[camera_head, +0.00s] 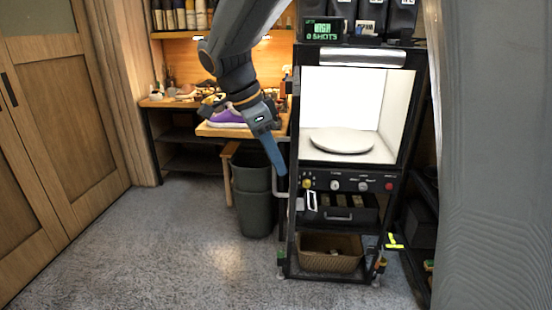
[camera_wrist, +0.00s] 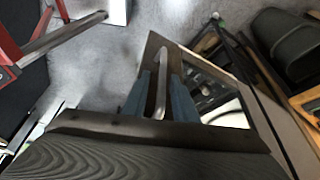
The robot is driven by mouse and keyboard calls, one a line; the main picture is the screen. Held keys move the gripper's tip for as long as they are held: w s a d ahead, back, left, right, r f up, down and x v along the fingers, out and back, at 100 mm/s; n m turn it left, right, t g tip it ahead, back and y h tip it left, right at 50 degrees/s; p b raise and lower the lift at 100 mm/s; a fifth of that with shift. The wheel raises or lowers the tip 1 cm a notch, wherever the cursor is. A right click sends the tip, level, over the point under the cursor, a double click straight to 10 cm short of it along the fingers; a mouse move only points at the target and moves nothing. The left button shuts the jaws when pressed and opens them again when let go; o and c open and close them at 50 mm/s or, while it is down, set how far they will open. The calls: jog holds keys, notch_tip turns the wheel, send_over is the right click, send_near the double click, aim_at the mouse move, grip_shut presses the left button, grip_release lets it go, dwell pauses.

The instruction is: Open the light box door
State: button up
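The light box (camera_head: 351,56) stands on a black rack, its bright white interior facing me with a round white turntable (camera_head: 342,141) inside. Its door appears swung out at the left side, nearly edge-on in the head view. In the wrist view the door frame (camera_wrist: 270,122) runs to the lower right, with a window in it. My gripper (camera_head: 276,165) points down beside the rack's left side. In the wrist view its blue fingers (camera_wrist: 161,95) lie close on both sides of the grey door handle (camera_wrist: 161,84) and appear shut on it. The handle also shows in the head view (camera_head: 279,202).
Dark bins (camera_head: 256,207) stand close left of the rack. A workbench (camera_head: 222,131) with a purple sneaker (camera_head: 229,115) is behind my arm. A wicker basket (camera_head: 331,252) sits low in the rack. Grey floor (camera_head: 170,250) is clear at the front left.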

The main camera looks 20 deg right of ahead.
jog(key=shift+r, duration=0.15)
jog(key=v, duration=0.7)
jog(key=shift+a+r, duration=0.2)
jog(key=shift+r, duration=0.05)
